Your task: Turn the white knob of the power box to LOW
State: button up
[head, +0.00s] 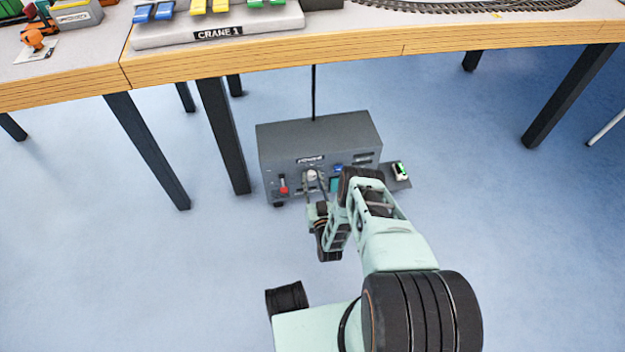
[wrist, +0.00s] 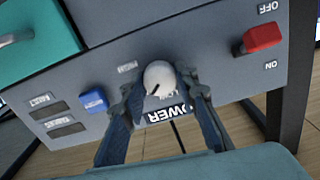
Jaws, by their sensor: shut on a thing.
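The grey power box (head: 320,135) stands on the floor under the table. Its white knob (head: 312,175) is on the front face and also shows in the wrist view (wrist: 160,76). A dark pointer line on the knob slants to the lower left in the wrist view, where the POWER label is upside down. My gripper (head: 316,187) reaches the box front. In the wrist view, its two fingers (wrist: 160,88) are on either side of the knob and shut on it. The small lettering around the knob is partly hidden and hard to read.
A red switch (wrist: 263,37) marked OFF and ON and a blue button (wrist: 93,101) flank the knob. A teal panel (wrist: 38,38) shows on the box. A small tray (head: 400,184) sits at the box's right. Table legs (head: 222,140) stand to the left.

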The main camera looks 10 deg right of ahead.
jog(key=n, duration=0.5)
jog(key=shift+w+a+n, duration=0.1)
jog(key=shift+n, duration=2.4)
jog(key=shift+r, duration=0.1)
jog(key=o, duration=1.2)
jog(key=shift+c, duration=0.2)
jog(key=shift+r, duration=4.95)
